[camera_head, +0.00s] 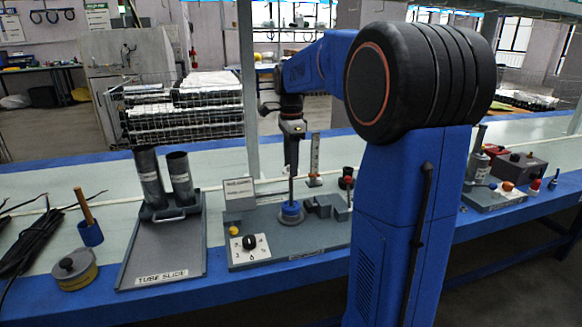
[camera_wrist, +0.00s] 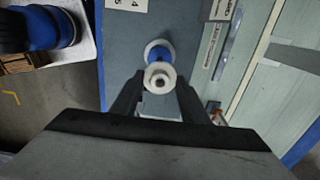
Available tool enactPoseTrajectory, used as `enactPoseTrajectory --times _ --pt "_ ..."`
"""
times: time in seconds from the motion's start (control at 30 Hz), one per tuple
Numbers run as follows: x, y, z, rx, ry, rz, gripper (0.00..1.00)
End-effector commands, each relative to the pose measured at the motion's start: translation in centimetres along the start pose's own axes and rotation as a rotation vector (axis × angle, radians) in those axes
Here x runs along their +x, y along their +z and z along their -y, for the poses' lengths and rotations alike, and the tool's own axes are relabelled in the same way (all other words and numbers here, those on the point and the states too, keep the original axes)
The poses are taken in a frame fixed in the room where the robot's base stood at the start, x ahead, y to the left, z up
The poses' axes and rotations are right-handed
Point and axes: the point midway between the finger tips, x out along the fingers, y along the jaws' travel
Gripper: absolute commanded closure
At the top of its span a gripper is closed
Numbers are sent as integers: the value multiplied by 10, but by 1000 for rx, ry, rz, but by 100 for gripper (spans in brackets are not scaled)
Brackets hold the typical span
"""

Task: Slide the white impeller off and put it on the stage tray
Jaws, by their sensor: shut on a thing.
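In the wrist view, a white ring-shaped part (camera_wrist: 152,73), apparently the white impeller, sits between the fingertips of my gripper (camera_wrist: 160,80). My gripper is shut on it. A shaft end shows in its centre. A blue part (camera_wrist: 158,53) and a pale round base lie beyond it, along the shaft line. In the head view, my gripper (camera_head: 292,165) points down above the blue collar (camera_head: 291,210) on the grey fixture plate (camera_head: 300,247). The white impeller is too small to make out there. A grey tray (camera_head: 160,250) labelled "TUBE SLIDE" lies left of the fixture.
Two upright grey tubes (camera_head: 180,178) stand at the tray's back, behind a handle. A black dial (camera_head: 249,242) and grey blocks flank the shaft. The front of the tray is clear.

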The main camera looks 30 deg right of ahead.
Motion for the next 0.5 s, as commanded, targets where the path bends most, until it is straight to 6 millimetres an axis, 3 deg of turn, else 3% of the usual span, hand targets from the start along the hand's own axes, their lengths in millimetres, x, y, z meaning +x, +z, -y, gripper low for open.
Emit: enactPoseTrajectory --times 0.5 --pt "-21 0 0 0 0 0 92"
